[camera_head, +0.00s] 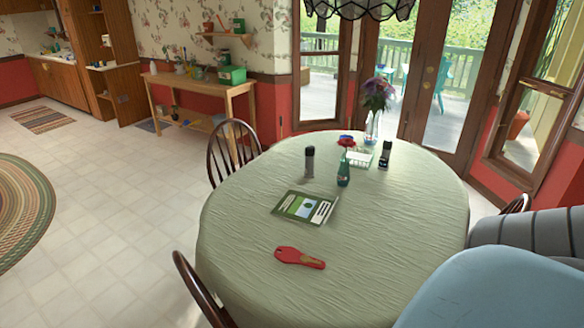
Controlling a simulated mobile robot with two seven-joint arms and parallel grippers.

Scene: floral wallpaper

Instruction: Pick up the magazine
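The magazine (305,207) lies flat on the round table (365,265), left of the table's middle. Its cover is green and white with a blue picture. A red paddle-shaped item (299,258) lies apart from it, nearer to me. Neither of my grippers shows in the head view.
Chairs (232,150) surround the table. A blue rounded surface (500,290) fills the lower right. Floor on the left is open.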

